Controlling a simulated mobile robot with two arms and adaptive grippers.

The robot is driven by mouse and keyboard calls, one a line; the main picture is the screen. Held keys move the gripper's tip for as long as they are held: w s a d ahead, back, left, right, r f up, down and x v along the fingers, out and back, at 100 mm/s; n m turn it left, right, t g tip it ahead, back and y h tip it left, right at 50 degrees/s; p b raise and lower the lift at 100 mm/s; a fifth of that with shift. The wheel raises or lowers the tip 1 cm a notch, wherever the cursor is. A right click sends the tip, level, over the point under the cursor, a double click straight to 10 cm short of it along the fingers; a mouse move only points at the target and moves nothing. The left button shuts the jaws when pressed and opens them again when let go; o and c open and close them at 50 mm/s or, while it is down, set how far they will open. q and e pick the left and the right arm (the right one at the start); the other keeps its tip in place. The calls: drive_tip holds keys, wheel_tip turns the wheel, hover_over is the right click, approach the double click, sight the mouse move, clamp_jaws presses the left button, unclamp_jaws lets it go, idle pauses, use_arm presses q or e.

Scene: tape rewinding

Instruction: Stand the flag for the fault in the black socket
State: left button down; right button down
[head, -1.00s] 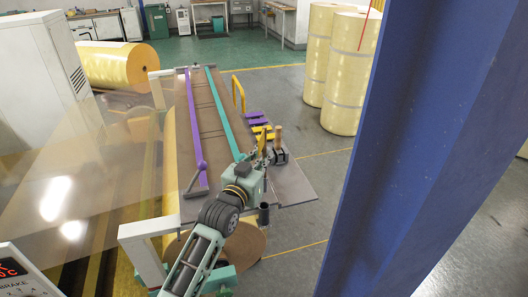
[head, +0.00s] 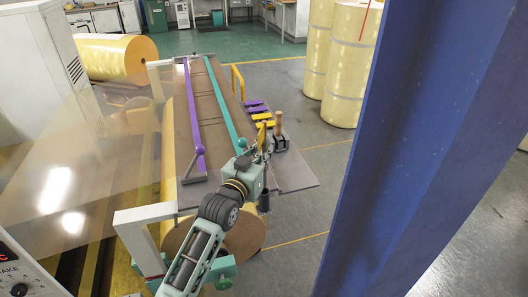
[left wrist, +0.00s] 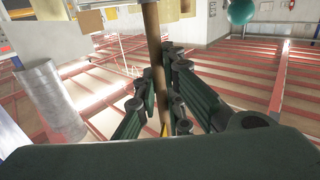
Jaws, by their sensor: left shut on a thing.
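My left gripper (head: 262,148) is shut on a flag, just over the right side of the long brown table (head: 212,131). A black upright cylinder (head: 264,200), which looks like the black socket, is at the table's near right edge, below and apart from the flag. My right gripper is not in view.
Purple and yellow flat pieces (head: 257,105) lie along the table's right side. A block with a wooden handle (head: 279,128) stands close right of my gripper. Purple (head: 192,110) and green (head: 225,110) bars run along the table. A blue column (head: 410,150) fills the right.

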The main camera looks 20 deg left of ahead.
use_arm(q)
drive_tip(key=shift+f+b, duration=0.7)
drive_tip(key=shift+f, duration=0.25)
drive_tip(key=shift+f+b, duration=1.75)
drive_tip(key=shift+f, duration=1)
drive_tip(key=c, duration=1.8)
unclamp_jaws()
drive_tip(key=s+a, duration=0.1)
drive_tip(key=s, duration=1.1)
drive_tip(key=shift+a, duration=0.25)
